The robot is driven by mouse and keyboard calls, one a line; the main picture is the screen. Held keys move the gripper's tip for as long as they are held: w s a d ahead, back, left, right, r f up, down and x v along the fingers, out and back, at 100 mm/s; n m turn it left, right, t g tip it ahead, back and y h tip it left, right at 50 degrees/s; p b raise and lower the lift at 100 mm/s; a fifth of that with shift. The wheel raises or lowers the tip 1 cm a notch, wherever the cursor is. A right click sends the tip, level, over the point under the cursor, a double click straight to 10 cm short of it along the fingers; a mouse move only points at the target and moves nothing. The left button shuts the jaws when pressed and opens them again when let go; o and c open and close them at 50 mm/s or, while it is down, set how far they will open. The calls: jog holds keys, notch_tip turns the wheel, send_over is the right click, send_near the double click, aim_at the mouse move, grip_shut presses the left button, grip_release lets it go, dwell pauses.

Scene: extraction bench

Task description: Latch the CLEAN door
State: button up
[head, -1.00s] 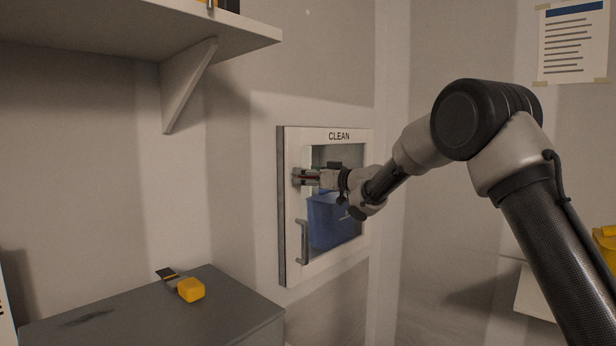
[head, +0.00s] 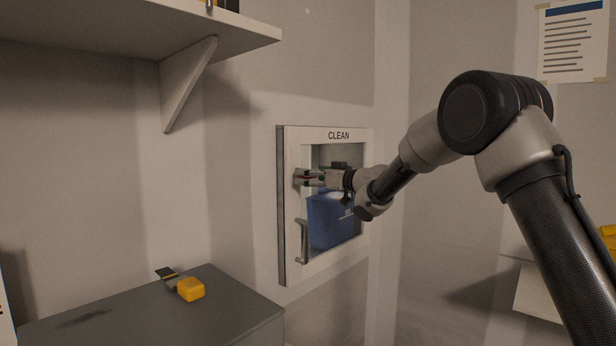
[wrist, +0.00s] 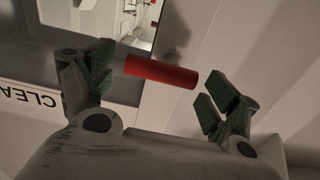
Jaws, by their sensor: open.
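The CLEAN door (head: 291,225) is a white-framed hatch door with a window, set in the wall and labelled CLEAN at its top. It looks closed or nearly so. A red latch handle (wrist: 160,72) shows in the wrist view, lying between my open fingers with a gap on the right side; contact at the left finger is unclear. My gripper (head: 308,178) is at the door's left frame, above the grey pull handle (head: 303,242). It also shows in the wrist view (wrist: 158,82). The latch's base and catch are mostly hidden in the head view.
A blue bin (head: 325,222) shows behind the window. A grey cabinet (head: 235,305) at lower left carries a yellow-handled tool (head: 190,289). A shelf (head: 120,35) with a bracket juts out at upper left. A notice (head: 572,42) hangs on the right wall.

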jog(key=v, duration=1)
jog(key=shift+s+d, duration=0.1)
